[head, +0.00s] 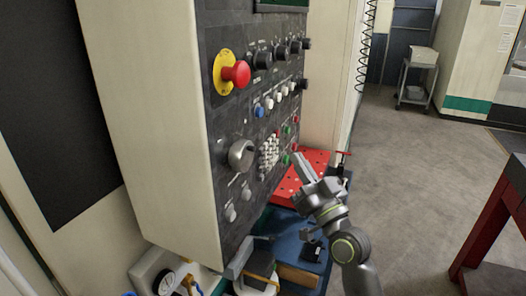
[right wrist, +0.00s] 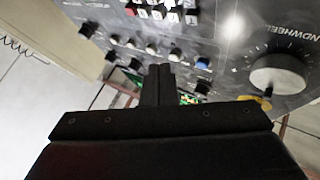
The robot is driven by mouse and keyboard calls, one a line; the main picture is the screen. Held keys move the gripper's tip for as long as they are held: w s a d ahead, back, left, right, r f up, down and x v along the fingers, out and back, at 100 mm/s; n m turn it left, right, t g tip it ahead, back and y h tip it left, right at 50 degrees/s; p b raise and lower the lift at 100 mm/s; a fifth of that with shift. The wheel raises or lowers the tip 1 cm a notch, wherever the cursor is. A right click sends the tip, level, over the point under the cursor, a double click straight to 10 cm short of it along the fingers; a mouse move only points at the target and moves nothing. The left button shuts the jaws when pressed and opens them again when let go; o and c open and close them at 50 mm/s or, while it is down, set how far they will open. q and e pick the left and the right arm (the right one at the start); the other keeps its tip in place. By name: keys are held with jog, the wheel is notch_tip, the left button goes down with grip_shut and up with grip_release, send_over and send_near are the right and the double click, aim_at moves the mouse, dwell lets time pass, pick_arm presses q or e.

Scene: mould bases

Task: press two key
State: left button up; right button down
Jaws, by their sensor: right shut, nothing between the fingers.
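The dark control panel (head: 240,115) stands at the left of the head view. Its keypad of small white keys (head: 269,152) sits low in the middle, and part of it shows at the top of the right wrist view (right wrist: 165,12). Key labels are too small to read. My right gripper (head: 299,160) is shut and empty, with its tips close to the panel's right side, near a green button (head: 286,159). I cannot tell whether it touches. In the right wrist view its dark fingers (right wrist: 158,82) point at the panel. My left gripper is not in view.
The panel also carries a red stop button (head: 236,74), a handwheel dial (head: 242,154), and several knobs and buttons. Below are a red perforated plate (head: 312,160) and a blue surface with tools. A red-framed table (head: 497,215) stands right; floor between is clear.

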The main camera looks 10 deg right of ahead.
aim_at(269, 159)
jog(key=w+d+f+m+p, duration=0.1)
jog(key=d+f+m, duration=0.1)
jog(key=m, duration=0.7)
jog(key=d+f+m+p, duration=0.1)
jog(key=d+m, duration=0.3)
jog(key=m, duration=0.6)
jog(key=shift+w+f+m+h+p, duration=0.3)
jog(key=shift+w+f+h+p, duration=0.1)
jog(key=shift+f, duration=0.5)
jog(key=shift+a, duration=0.1)
jog(key=w+a, duration=0.5)
jog(key=a, duration=0.2)
jog(key=shift+a, duration=0.15)
jog(key=shift+a, duration=0.1)
dwell(0.6)
